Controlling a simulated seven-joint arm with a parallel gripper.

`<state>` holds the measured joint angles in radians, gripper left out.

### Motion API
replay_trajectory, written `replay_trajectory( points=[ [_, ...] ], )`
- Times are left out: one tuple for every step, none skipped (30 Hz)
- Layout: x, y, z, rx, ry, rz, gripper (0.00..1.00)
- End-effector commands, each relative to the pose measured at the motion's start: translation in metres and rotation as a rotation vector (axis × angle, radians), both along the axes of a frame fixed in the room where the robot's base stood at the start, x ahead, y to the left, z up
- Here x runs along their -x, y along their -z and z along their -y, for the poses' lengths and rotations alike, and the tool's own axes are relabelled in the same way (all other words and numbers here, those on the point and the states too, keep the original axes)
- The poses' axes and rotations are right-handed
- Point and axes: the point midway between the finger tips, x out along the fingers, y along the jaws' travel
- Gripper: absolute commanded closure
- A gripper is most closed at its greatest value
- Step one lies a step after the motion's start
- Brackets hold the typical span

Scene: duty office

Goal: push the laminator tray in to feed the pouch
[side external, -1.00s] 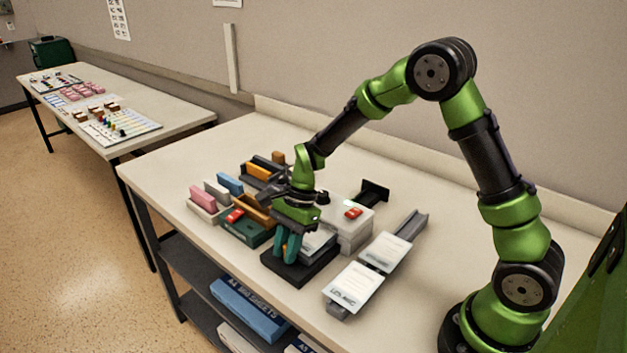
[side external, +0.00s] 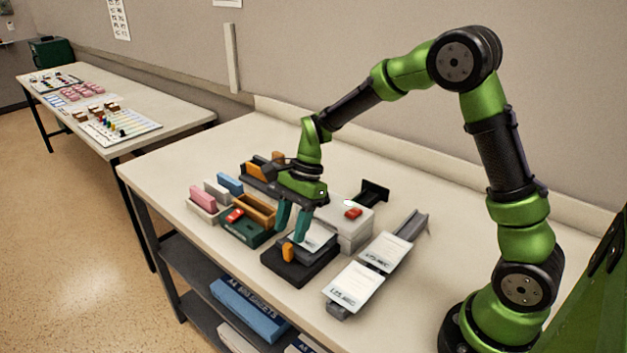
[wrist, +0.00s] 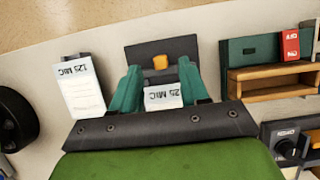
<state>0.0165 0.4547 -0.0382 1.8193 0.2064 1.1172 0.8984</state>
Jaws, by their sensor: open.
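The laminator (side external: 346,228) is a pale grey block with a red switch on top. At its front is the dark tray (side external: 290,272), with an orange tab (side external: 288,252) standing up at its outer end. A white pouch (side external: 318,239) lies at the tray's laminator end; in the wrist view the pouch (wrist: 163,97) reads "125 MIC". My gripper (side external: 292,238) is open and empty above the tray, its teal fingers apart. In the wrist view the orange tab (wrist: 160,62) shows beyond the fingertips, clear of them. The pouch's inner end is hidden by my gripper.
Labelled white packets (side external: 352,287) lie on a grey rack right of the laminator. A green unit (side external: 240,230) with a red switch and a wooden tray (side external: 256,210) stand left. The table's front edge is close to the tray.

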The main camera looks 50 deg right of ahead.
Motion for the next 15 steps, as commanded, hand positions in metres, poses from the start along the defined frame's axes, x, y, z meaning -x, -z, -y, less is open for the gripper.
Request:
replay_trajectory(
  points=[
    [-0.001, -0.014, 0.006, 0.001, 0.002, 0.006, 0.55],
    [-0.001, -0.021, 0.009, 0.000, 0.004, 0.006, 0.55],
    [-0.001, -0.030, 0.013, 0.001, 0.005, 0.006, 0.55],
    [-0.001, -0.037, 0.016, 0.001, 0.005, 0.006, 0.55],
    [-0.001, -0.044, 0.019, 0.001, 0.004, 0.006, 0.55],
    [-0.001, -0.052, 0.022, 0.001, 0.003, 0.006, 0.55],
    [0.000, -0.059, 0.025, 0.001, 0.003, 0.005, 0.55],
    [-0.001, -0.065, 0.027, 0.000, 0.003, 0.004, 0.55],
    [-0.001, -0.072, 0.030, 0.000, 0.004, 0.004, 0.55],
    [-0.001, -0.077, 0.032, 0.001, 0.002, 0.003, 0.55],
    [0.000, -0.082, 0.034, 0.001, 0.004, 0.004, 0.55],
    [0.000, -0.087, 0.037, 0.000, 0.003, 0.003, 0.55],
    [0.000, -0.091, 0.038, 0.001, 0.002, 0.003, 0.55],
    [0.000, -0.094, 0.040, 0.000, 0.003, 0.002, 0.55],
    [-0.001, -0.098, 0.041, 0.000, 0.003, 0.002, 0.55]
  ],
)
